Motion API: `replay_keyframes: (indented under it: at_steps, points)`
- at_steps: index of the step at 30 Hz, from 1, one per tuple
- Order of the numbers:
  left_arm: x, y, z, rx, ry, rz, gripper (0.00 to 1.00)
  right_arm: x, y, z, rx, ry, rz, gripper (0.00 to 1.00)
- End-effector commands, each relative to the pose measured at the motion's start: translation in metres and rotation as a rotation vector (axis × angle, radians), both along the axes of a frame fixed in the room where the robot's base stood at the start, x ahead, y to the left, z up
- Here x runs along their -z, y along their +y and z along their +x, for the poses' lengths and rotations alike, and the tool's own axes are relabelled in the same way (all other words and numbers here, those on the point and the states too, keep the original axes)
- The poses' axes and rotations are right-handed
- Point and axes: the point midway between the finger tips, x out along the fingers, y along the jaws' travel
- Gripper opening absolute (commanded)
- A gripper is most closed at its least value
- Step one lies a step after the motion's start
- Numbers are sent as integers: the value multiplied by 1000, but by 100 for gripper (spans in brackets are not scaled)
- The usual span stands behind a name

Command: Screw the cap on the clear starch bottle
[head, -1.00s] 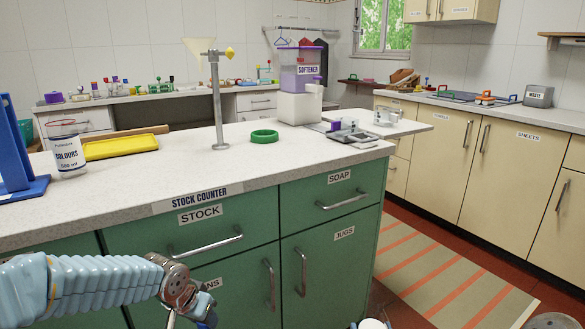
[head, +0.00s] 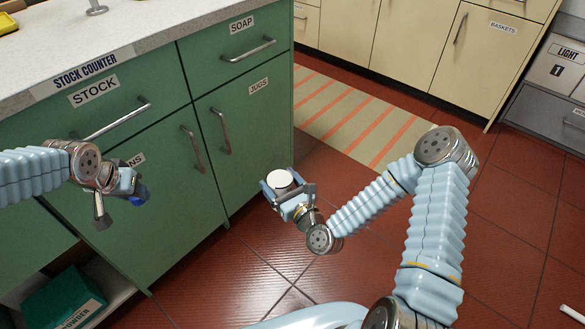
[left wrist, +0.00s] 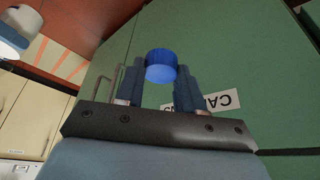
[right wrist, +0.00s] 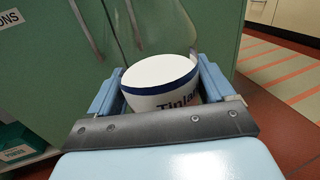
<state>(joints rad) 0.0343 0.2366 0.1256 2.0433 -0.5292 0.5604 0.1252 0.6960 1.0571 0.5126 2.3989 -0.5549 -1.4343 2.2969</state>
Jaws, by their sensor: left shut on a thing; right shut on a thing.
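My left gripper (head: 132,188) is shut on a small blue cap (left wrist: 161,66), held between its fingertips in front of the green cabinet. The cap shows as a small blue spot in the head view (head: 138,200). My right gripper (head: 287,190) is shut around a round container (right wrist: 160,75) with a white top face and a blue-banded label reading "Tinla…". I take this for the starch bottle; its white top also shows in the head view (head: 283,178). Its lower part is hidden by the gripper. The cap and the container are well apart, cap to the left.
The green stock counter (head: 190,100) with projecting drawer handles (head: 118,120) stands close behind both grippers. A low shelf with a green powder box (head: 62,298) is at bottom left. Red tiled floor (head: 250,265) and a striped mat (head: 350,120) lie open to the right.

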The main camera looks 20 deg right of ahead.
Motion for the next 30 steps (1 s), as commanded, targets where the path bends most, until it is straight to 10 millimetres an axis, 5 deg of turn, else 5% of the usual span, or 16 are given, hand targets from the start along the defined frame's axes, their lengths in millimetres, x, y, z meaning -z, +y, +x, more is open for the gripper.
replay_keyframes:
  at_steps: [6, 12, 30]
  points:
    - [0, 0, 0, 0, 0, 0, 10, 6, 56, -7, -245, -4, 2, 19]
    - [0, 0, 0, 0, 0, 0, 10, 11, 89, -11, -392, -3, 3, 19]
    - [-3, -8, 3, -1, 3, -2, 10, 13, 100, -13, -443, -1, 1, 19]
